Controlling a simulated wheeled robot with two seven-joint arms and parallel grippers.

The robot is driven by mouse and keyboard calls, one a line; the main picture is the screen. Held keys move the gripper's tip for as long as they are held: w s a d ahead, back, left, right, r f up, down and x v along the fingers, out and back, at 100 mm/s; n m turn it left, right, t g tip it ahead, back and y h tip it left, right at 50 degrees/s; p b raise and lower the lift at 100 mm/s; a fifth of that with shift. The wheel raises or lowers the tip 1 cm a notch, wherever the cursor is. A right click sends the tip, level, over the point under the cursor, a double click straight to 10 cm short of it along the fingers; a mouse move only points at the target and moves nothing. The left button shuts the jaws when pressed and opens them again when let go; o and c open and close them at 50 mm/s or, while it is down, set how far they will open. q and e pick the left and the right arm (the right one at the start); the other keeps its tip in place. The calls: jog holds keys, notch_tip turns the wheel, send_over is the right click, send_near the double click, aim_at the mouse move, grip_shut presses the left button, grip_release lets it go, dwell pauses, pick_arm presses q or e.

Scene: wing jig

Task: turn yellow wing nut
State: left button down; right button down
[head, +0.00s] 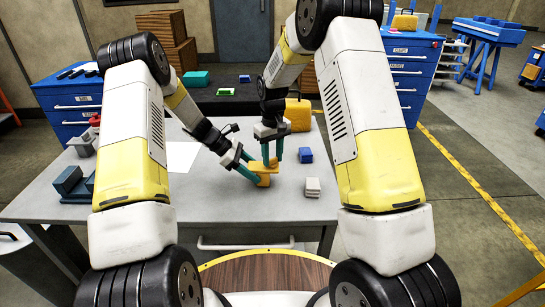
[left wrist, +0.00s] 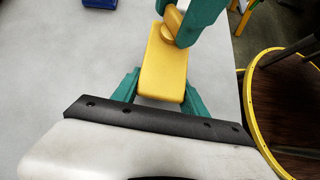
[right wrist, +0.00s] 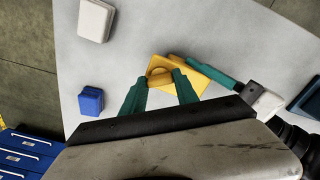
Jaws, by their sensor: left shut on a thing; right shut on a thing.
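The yellow block (left wrist: 163,75) lies on the grey table, and the yellow wing nut (right wrist: 159,75) sits on top of it. My left gripper (head: 252,176) reaches in from the left and is shut on the yellow block, with its green fingers on either side of it in the left wrist view (left wrist: 160,92). My right gripper (head: 273,160) comes down from above and is shut on the wing nut, its green fingers at the nut's two sides in the right wrist view (right wrist: 160,84). The fingers partly hide the nut in the head view.
A blue block (head: 306,155) and a white block (head: 312,187) stand to the right on the table (head: 215,205). A yellow case (head: 298,114) is behind my right gripper. A teal clamp-like thing (head: 72,184) lies at the left. The table's front middle is clear.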

aim_at(273, 158)
jog(key=m, duration=0.7)
dwell(0.6)
jog(key=c, duration=0.9)
grip_release()
jog(key=shift+r, duration=0.15)
notch_tip(273, 158, up, 12)
jog(key=shift+f, duration=0.1)
pick_arm(q)
jog(key=shift+f, duration=0.2)
